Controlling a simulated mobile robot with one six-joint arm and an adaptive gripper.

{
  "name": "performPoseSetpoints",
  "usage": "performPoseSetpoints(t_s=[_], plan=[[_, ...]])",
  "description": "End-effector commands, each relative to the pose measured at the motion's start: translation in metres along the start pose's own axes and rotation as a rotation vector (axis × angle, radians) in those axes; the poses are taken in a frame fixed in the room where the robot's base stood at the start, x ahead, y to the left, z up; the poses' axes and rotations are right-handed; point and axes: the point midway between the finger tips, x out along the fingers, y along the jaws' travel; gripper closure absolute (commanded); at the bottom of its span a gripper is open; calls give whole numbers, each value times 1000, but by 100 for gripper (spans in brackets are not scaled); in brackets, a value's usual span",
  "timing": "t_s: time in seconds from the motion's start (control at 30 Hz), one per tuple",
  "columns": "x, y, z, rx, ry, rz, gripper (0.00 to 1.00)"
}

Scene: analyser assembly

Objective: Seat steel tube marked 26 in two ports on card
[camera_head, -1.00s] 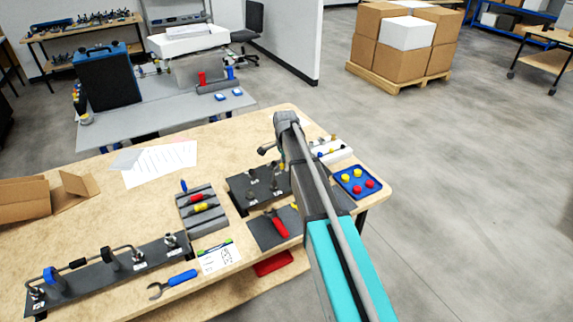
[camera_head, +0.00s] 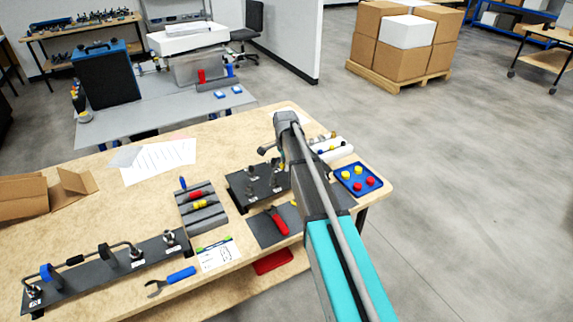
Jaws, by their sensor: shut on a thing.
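My arm reaches in from the lower right over the table. My gripper (camera_head: 266,150) shows only as a small dark part beside the grey wrist; its fingertips and what they hold are hidden. A dark card (camera_head: 235,194) with several upright steel ports stands just left of and partly behind my arm. A longer dark card (camera_head: 95,276) lies at the front left. A bent steel tube (camera_head: 122,243) with a black sleeve and a blue clip runs along that card. The number 26 cannot be read on anything.
A grey rack (camera_head: 206,222) with coloured tools stands between the cards. A blue-handled wrench (camera_head: 180,275), a red-handled tool (camera_head: 279,224) and a printed sheet (camera_head: 217,258) lie near the front edge. A blue tray (camera_head: 352,186) with coloured caps is right of my arm.

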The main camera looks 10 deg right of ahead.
Motion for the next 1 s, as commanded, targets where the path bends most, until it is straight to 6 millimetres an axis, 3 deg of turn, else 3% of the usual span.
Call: performPoseSetpoints(t_s=[0.17, 0.2, 0.4, 1.0], plan=[[4, 0, 0, 0, 0, 0, 100], [3, 0, 0, 0, 0, 0, 69], [3, 0, 0, 0, 0, 0, 35], [3, 0, 0, 0, 0, 0, 35]])
